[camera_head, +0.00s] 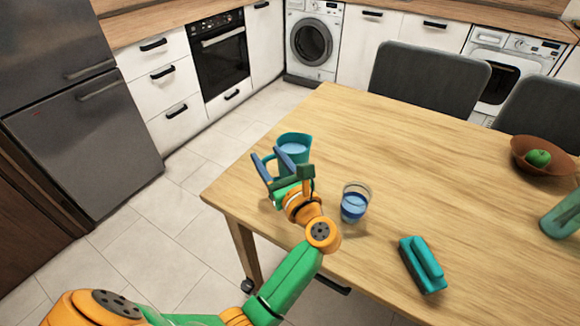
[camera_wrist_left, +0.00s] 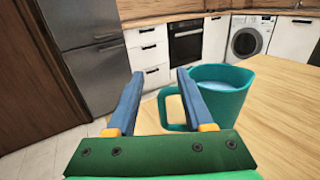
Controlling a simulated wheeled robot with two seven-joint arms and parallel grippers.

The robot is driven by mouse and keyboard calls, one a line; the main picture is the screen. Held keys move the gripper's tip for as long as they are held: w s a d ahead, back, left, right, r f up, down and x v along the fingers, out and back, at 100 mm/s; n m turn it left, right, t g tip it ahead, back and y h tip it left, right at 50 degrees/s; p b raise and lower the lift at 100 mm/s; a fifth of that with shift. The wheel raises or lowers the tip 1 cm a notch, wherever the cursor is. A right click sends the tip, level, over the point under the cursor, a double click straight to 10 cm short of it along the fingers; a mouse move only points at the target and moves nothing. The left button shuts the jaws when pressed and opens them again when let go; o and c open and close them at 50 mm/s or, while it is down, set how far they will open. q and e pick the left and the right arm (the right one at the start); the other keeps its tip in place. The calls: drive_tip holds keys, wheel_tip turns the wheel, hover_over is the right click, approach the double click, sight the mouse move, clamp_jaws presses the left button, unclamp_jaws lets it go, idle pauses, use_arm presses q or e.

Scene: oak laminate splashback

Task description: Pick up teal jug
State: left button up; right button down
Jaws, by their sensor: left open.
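The teal jug (camera_head: 294,139) stands upright near the table's far left corner, with pale blue liquid inside. It also shows in the left wrist view (camera_wrist_left: 226,98), right of centre, its handle (camera_wrist_left: 165,108) turned left. My left gripper (camera_head: 266,153) is open at the jug's near left side and hides part of it. In the left wrist view its blue fingers (camera_wrist_left: 160,72) point ahead, with the handle showing in the gap between them and the right finger overlapping the jug's edge. I cannot tell whether a finger touches the jug. My right gripper is not in view.
A teal block-like item (camera_head: 422,264), a brown bowl (camera_head: 545,160) with a green apple (camera_head: 538,157) and a teal bottle (camera_head: 563,216) are further right. The table (camera_head: 420,150) is clear behind the glass.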

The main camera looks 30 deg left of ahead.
use_arm(q)
drive_tip(key=f+b, duration=0.7)
drive_tip(key=f, duration=0.1)
drive_tip(key=shift+s+d+f+b, duration=0.1)
drive_tip(key=shift+s+f+b, duration=0.05)
drive_tip(key=shift+s+b, duration=0.2)
drive_tip(key=w+a, duration=0.1)
drive_tip(key=w+a+r+p, duration=0.1)
drive_tip(key=a+p, duration=0.1)
drive_tip(key=shift+w+a+r, duration=0.3)
drive_tip(key=shift+w+a, duration=0.1)
drive_tip(key=x, duration=0.2)
drive_tip(key=shift+w+a+f, duration=0.2)
drive_tip(key=shift+f, duration=0.05)
clamp_jaws()
